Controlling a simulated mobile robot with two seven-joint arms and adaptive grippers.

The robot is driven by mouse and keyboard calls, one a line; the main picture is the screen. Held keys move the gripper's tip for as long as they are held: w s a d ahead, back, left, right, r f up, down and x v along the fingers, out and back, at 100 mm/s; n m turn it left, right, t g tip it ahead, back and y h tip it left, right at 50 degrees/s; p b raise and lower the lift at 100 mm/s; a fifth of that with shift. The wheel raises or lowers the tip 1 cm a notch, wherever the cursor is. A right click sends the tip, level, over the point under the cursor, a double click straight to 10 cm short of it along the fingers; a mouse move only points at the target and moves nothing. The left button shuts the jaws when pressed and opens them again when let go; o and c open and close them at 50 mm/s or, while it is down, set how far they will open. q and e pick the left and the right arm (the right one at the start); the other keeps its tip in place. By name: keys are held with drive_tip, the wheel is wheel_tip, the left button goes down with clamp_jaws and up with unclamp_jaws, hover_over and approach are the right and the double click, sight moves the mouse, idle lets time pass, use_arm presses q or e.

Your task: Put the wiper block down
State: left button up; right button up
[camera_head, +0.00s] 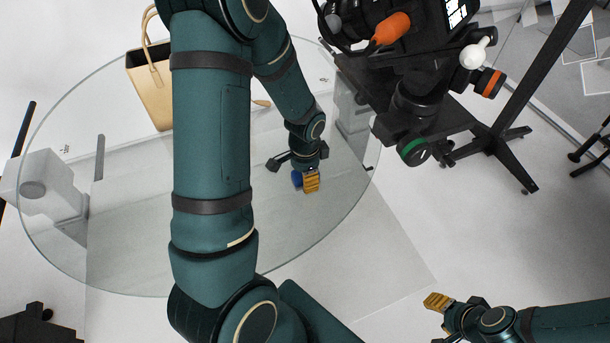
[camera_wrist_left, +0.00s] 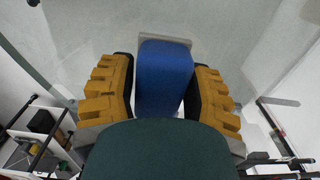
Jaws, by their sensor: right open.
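The wiper block is blue and stands between the yellow fingers of my left gripper in the left wrist view, where the block (camera_wrist_left: 165,75) shows from above. The dark inner pads lie against its two sides. In the head view the left gripper (camera_head: 311,180) is over the right part of the round glass turntable (camera_head: 130,250), with the blue block (camera_head: 297,179) beside its yellow finger. I cannot tell whether the block's underside touches the glass. My right gripper (camera_head: 438,318) is open and empty at the lower right, off the turntable.
A tan handbag (camera_head: 150,88) stands at the back left of the turntable. A camera rig with black parts and an orange knob (camera_head: 392,28) is at the top right. A grey-white device (camera_head: 45,190) is at the left edge. The front of the glass is clear.

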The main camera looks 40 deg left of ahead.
use_arm(q)
drive_tip(key=shift+o, duration=0.5)
drive_tip(key=shift+r, duration=0.1)
drive_tip(key=shift+r, duration=0.1)
wheel_tip(320, 180, up, 12)
drive_tip(key=p, duration=0.1)
drive_tip(key=shift+p, duration=0.3)
